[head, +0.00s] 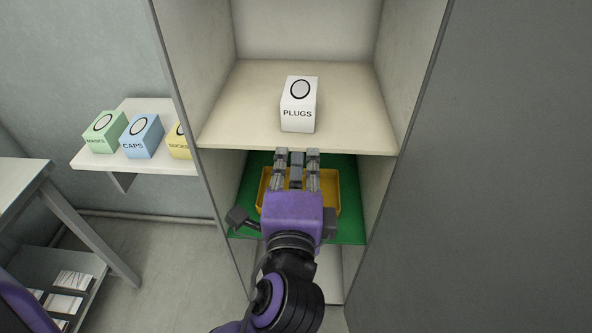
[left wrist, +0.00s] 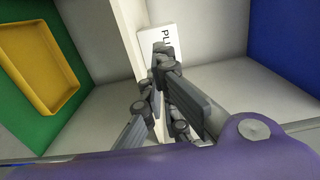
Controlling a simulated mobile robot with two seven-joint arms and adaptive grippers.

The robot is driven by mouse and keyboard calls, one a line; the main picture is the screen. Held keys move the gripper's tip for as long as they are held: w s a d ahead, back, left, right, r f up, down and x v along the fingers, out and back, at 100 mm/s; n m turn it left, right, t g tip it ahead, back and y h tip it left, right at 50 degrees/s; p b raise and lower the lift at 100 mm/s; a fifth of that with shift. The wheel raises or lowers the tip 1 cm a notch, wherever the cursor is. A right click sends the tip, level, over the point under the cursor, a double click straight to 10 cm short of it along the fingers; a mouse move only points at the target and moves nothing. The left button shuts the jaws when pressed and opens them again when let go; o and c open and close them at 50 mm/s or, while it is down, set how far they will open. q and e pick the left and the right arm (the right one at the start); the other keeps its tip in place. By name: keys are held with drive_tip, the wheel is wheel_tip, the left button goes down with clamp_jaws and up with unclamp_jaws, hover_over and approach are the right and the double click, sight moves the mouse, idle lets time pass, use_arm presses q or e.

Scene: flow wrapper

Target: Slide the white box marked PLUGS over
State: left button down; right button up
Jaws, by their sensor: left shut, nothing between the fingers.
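The white box marked PLUGS (head: 299,105) stands upright on the upper cream shelf (head: 345,110), a little back from its front edge. My left gripper (head: 297,156) is shut and empty. In the head view its fingertips show just below the front edge of that shelf, apart from the box. In the left wrist view the box (left wrist: 171,42) shows just past the fingertips (left wrist: 163,52), with part of its lettering hidden. My right gripper is in neither view.
A yellow tray (head: 336,205) sits on the green shelf (head: 346,170) below, partly behind my gripper. Cabinet walls close in both sides. A side shelf (head: 97,158) at left holds green, blue and yellow boxes. The upper shelf is clear beside the white box.

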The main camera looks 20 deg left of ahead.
sight(300, 120)
use_arm(q)
drive_tip(key=x, duration=0.8)
drive_tip(key=shift+p, duration=0.4)
drive_tip(key=shift+w+a+f, duration=0.1)
drive_tip(key=shift+w+a, duration=0.05)
drive_tip(key=shift+w, duration=0.3)
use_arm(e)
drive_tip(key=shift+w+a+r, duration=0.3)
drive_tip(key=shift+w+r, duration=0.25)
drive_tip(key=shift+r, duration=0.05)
